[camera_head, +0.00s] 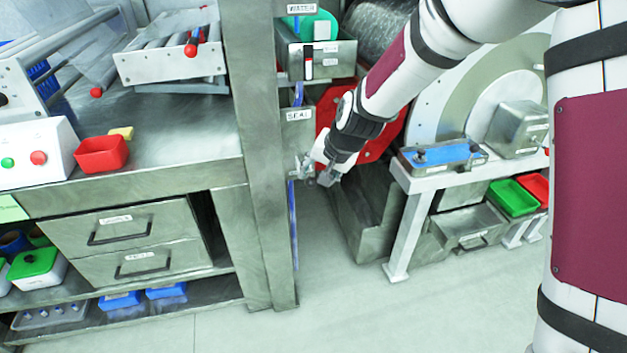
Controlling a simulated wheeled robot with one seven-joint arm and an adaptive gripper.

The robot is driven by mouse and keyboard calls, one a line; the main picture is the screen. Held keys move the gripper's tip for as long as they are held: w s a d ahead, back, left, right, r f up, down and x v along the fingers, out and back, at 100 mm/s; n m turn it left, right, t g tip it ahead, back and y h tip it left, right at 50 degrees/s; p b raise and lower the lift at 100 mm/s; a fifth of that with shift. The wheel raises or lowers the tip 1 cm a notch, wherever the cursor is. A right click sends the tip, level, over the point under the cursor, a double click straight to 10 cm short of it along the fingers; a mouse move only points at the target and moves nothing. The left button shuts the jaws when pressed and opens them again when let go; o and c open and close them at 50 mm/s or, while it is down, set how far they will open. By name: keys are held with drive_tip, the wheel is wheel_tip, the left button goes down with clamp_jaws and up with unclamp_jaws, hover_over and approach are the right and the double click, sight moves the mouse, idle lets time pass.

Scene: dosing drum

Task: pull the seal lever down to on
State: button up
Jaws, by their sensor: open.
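A plate marked SEAL (299,115) is on a grey box (296,140) on the right side of the workbench's upright post. I cannot clearly make out the seal lever or its position; the area below the plate is small and partly covered by my gripper. My gripper (316,175) is open, just below and to the right of the SEAL plate, close to the post. I cannot tell whether its fingers touch anything. A narrow blue strip (293,222) runs down the post below the gripper.
A red plate (378,150) and a large round drum (432,95) are behind my arm. A grey stand (407,215) with a blue-topped tray (442,154) is at right. The bench (190,140) fills the left. The floor (340,300) in front is clear.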

drive_tip(key=shift+v, duration=2.7)
